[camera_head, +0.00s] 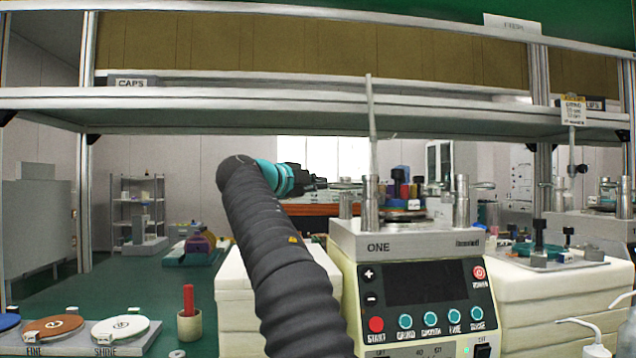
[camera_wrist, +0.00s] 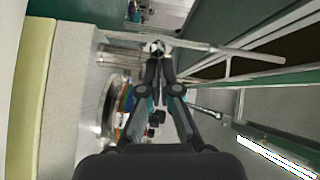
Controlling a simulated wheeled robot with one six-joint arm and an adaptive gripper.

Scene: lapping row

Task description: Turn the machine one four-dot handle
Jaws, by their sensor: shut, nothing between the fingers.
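Machine one (camera_head: 410,246) is a pale unit marked "ONE", with a dark display and metal posts on its top. My gripper (camera_head: 318,184) reaches in from the left at the height of the post tops, close to the left post (camera_head: 345,203). In the wrist view my gripper (camera_wrist: 158,58) has its fingers together, with nothing seen held. Just beyond the tips is a round metal end with dark marks (camera_wrist: 154,46), with a metal rod (camera_wrist: 222,50) running to the right. I cannot count dots on it, nor tell whether the fingertips touch it.
A shelf (camera_head: 300,112) crosses above my arm. A thin upright rod (camera_head: 371,130) stands on the machine. Plates (camera_head: 125,328) and a cup with a red stick (camera_head: 190,322) stand at the lower left.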

